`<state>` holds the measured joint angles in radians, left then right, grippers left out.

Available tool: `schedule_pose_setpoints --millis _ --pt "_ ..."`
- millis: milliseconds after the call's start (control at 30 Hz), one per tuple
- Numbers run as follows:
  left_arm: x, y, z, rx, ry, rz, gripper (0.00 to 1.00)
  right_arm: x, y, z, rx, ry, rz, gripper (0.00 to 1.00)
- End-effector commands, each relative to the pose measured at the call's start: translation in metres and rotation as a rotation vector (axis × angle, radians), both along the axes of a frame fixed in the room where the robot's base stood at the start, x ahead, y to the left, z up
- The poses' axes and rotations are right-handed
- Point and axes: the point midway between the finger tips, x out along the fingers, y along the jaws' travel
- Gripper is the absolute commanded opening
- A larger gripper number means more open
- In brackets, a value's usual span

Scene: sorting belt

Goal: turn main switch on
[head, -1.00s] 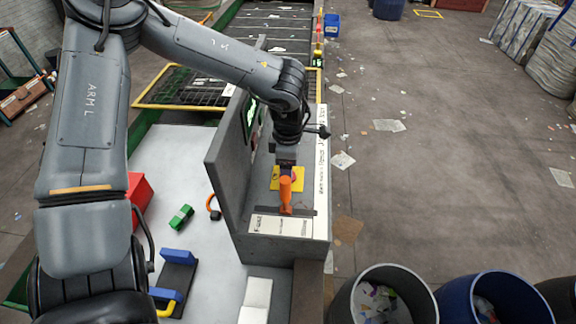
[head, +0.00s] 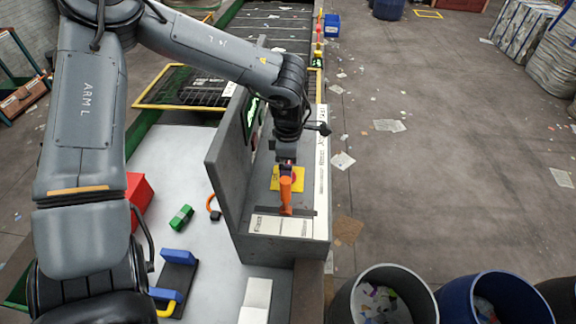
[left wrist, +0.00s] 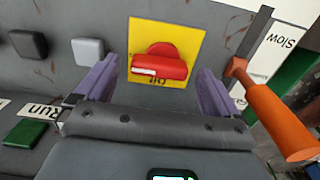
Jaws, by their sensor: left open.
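The main switch is a red rotary knob (left wrist: 158,65) with a pale mark on its handle, on a yellow plate (left wrist: 185,35). The handle lies roughly crosswise in the left wrist view; the lettering beside it is partly hidden and hard to read. In the head view the yellow plate (head: 274,184) shows on the grey control console, partly behind the orange lever. My left gripper (left wrist: 157,88) is open and empty, with its purple fingers on either side of the knob and visible gaps to it. It also shows over the console in the head view (head: 287,163). My right gripper is out of view.
An orange-handled lever (left wrist: 280,120) stands close to one finger, near a "Slow" label. A black button (left wrist: 28,44), a white button (left wrist: 88,51) and a green button (left wrist: 25,133) by "Run" are nearby. The console's upright grey panel (head: 228,160) stands left of the gripper.

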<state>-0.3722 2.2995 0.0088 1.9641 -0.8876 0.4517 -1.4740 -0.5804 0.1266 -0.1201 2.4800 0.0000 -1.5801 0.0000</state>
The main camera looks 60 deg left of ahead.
Motion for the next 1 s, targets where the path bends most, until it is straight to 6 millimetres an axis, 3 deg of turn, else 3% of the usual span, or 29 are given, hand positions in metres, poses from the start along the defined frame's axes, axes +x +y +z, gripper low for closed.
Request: schedule_pose_setpoints --millis 500,700,1000 --pt "0.0 0.0 0.082 0.002 -0.001 0.0 0.96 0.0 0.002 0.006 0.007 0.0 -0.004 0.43" --pt "0.0 0.0 0.096 0.001 -0.001 0.0 0.96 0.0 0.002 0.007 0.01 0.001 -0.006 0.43" --pt "0.0 0.0 0.098 0.001 -0.001 0.0 0.96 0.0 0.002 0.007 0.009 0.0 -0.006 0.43"
